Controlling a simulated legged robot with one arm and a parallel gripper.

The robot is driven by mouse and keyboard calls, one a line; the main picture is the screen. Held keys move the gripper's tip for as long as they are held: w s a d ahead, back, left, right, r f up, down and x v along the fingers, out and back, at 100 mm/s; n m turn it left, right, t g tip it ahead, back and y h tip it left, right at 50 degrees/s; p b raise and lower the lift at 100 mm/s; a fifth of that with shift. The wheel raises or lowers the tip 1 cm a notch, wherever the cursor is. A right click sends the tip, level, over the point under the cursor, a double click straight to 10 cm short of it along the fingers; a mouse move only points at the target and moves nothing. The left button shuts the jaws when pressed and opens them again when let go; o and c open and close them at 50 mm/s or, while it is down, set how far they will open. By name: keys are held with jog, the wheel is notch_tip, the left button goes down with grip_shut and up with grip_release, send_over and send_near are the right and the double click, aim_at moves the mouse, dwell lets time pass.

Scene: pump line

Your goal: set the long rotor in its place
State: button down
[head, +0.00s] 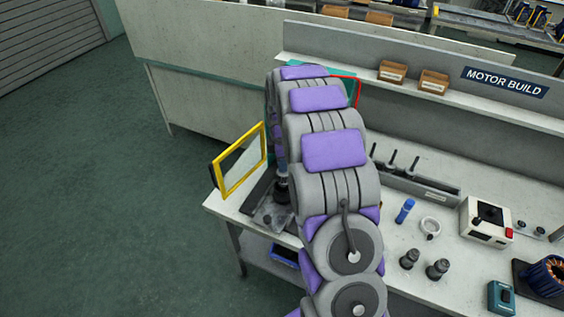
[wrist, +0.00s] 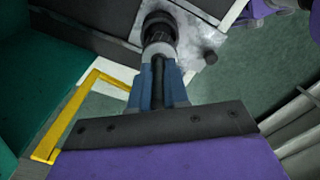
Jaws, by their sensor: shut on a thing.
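My gripper (wrist: 158,82) shows in the wrist view with its blue fingers shut on the thin shaft of the long rotor (wrist: 158,40). The rotor's dark and silver body extends beyond the fingertips, over a grey metal plate (wrist: 196,42) with a small peg on it. In the head view the rotor's lower part (head: 282,190) appears roughly upright, just above or on the grey plate (head: 268,214) at the bench's left end. I cannot tell whether it is seated. My arm hides most of the gripper in the head view.
A yellow-framed guard (head: 241,160) stands just left of the plate.

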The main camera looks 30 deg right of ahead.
jog(key=shift+f, duration=2.1)
dwell(0.8)
jog(key=c, duration=0.8)
grip_release()
jog(key=shift+r+p, duration=0.9)
jog(key=shift+r, duration=1.55)
